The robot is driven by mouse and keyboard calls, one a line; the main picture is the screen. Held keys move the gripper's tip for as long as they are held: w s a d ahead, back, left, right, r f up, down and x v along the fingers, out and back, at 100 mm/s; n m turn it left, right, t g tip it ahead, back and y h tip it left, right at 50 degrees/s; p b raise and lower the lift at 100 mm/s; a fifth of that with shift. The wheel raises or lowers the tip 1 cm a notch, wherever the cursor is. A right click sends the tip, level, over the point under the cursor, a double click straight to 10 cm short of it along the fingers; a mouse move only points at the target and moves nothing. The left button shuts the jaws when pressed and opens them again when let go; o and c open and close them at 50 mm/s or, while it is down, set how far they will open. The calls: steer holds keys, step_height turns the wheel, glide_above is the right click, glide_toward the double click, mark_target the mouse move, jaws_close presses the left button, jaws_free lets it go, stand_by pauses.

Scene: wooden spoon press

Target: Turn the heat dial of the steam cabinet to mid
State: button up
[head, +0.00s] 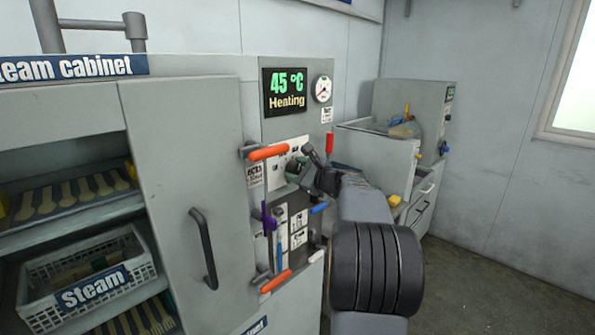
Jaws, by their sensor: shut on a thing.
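The steam cabinet (190,110) stands at the left and centre, with a tall grey door and a control column on its right. My gripper (302,166) is at the white dial panel (279,154) on this column, shut on the heat dial (294,170). Only a dark green edge of the dial shows; its pointer and most of the panel's marks are hidden behind my gripper. The display (285,92) above reads 45 °C, Heating, in green and yellow.
Red-orange handles (269,152) stick out beside and below the panel, with a purple lever (269,220) and a blue one (319,208) close by. A round gauge (323,89) sits above. Another grey machine (380,150) stands behind at the right; floor at far right is clear.

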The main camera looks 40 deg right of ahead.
steer(key=o, duration=0.9)
steer(key=b+v, duration=0.2)
steer(key=v, duration=1.2)
